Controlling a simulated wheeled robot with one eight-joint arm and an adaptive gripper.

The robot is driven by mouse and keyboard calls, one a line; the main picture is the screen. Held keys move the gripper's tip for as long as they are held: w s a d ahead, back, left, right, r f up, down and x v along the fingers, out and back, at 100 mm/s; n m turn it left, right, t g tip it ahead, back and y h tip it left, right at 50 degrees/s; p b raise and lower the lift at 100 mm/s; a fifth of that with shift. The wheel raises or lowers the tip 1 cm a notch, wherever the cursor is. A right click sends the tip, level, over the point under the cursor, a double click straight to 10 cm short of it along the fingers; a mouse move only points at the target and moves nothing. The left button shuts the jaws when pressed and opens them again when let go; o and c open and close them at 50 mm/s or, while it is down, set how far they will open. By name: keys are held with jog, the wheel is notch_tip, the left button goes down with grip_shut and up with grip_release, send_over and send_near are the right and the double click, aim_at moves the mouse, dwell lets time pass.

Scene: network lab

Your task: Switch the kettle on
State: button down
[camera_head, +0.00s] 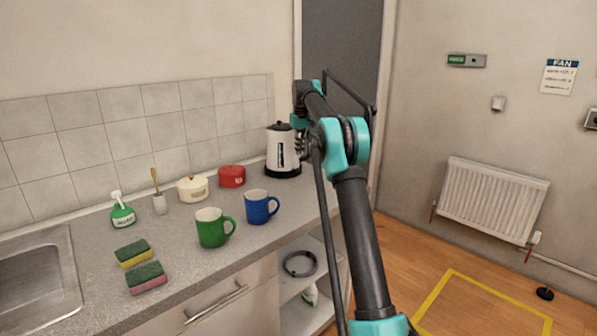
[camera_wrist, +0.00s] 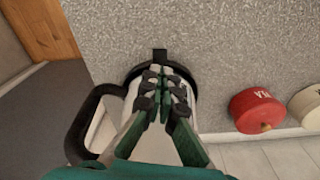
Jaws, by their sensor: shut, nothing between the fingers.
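The kettle (camera_head: 282,152), white with a black lid, black base and dark vertical strip, stands upright at the far end of the counter. In the wrist view it lies behind my fingers, with its black handle (camera_wrist: 80,130) at left. A small black tab (camera_wrist: 160,54) sticks out at the kettle's dark rim, just beyond my fingertips; I cannot tell for sure that it is the switch. My gripper (camera_wrist: 164,78) is shut and empty, over the kettle. In the head view my gripper (camera_head: 301,146) is beside the kettle's right side, where my arm hides the handle. Contact cannot be told.
A red pot (camera_head: 232,176) and a cream pot (camera_head: 192,189) stand left of the kettle. A blue mug (camera_head: 258,208) and a green mug (camera_head: 211,228) are nearer. The tiled wall (camera_head: 160,130) is behind. The counter just in front of the kettle is clear.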

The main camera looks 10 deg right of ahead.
aim_at(299, 171)
dwell(0.3)
jog(key=shift+w+a+f, duration=0.1)
jog(key=shift+w+f, duration=0.05)
jog(key=shift+f, duration=1.6)
jog(key=shift+w+f, duration=0.15)
jog(key=shift+f, duration=1.6)
jog(key=shift+f, duration=0.1)
jog(key=shift+f, duration=0.85)
jog(key=shift+r, duration=0.15)
jog(key=shift+s+d+r, duration=0.15)
jog(key=shift+s, duration=0.35)
jog(key=shift+s+d+r, duration=0.2)
jog(key=shift+s, duration=0.25)
jog(key=shift+s+d+r, duration=0.15)
jog(key=shift+s, duration=0.35)
